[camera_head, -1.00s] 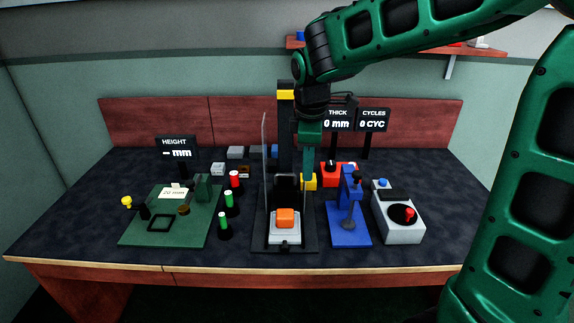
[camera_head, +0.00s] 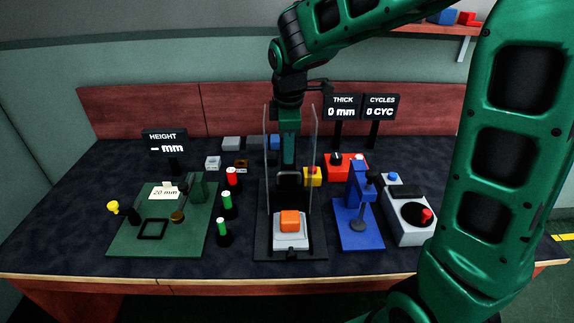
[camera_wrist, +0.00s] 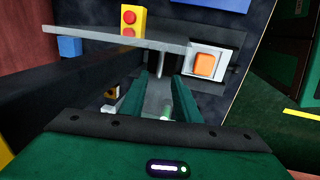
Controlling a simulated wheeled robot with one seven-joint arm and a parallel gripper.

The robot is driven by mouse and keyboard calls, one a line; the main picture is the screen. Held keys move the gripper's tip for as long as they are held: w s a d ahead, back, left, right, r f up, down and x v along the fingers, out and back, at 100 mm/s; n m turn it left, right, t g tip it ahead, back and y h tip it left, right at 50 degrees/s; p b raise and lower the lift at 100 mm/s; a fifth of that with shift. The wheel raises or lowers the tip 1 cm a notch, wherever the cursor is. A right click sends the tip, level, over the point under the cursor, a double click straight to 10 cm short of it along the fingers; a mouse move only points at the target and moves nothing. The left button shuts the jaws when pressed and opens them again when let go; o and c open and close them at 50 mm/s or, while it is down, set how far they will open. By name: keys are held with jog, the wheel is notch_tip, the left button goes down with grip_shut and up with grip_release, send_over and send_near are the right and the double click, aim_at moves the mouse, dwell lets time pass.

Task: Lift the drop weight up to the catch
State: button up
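The drop tester stands at the table's middle, with a black base (camera_head: 263,245) and clear side panels (camera_head: 312,140). A dark block (camera_head: 289,178), which looks like the drop weight, sits low between the panels, partly hidden by my gripper. An orange block (camera_head: 290,221) lies on the grey anvil (camera_head: 291,242) in front; it also shows in the wrist view (camera_wrist: 204,65). My gripper (camera_wrist: 163,78) points down between the panels, just above the dark block; its green fingers are apart. A grey rod (camera_wrist: 160,66) shows near the fingertips; I cannot tell whether they touch it. My arm hides the column and catch.
A yellow button box (camera_head: 312,176) stands close right of the tester. A blue press (camera_head: 359,225) and grey machine (camera_head: 409,222) stand farther right. Several red- and green-topped posts (camera_head: 228,205) and a green gauge plate (camera_head: 130,236) stand left. The front right table is clear.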

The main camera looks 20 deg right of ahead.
aim_at(289, 172)
jog(key=f, duration=0.2)
jog(key=w+f, duration=0.1)
jog(key=f, duration=0.4)
jog(key=shift+w+d+f, duration=0.15)
jog(key=shift+d, duration=0.25)
grip_shut()
